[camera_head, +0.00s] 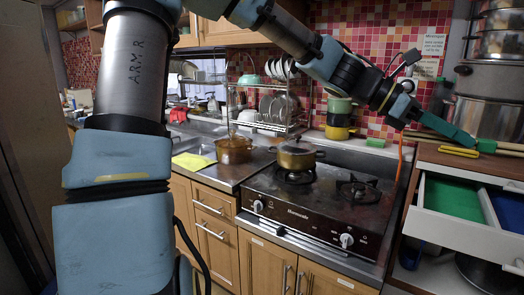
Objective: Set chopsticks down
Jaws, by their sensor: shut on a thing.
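My gripper (468,140) is at the right, over the wooden top of the drawer cabinet (428,150). Its long green fingers point right and slightly down, and they are closed together. A thin pale tan stick-like thing (510,147), probably the chopsticks, extends from the fingertips to the right edge of the picture.
A yellow object (459,152) lies on the wooden top just below my fingers. Stacked metal pots (487,113) stand behind. An open white drawer (470,232) with green and blue inside juts out below.

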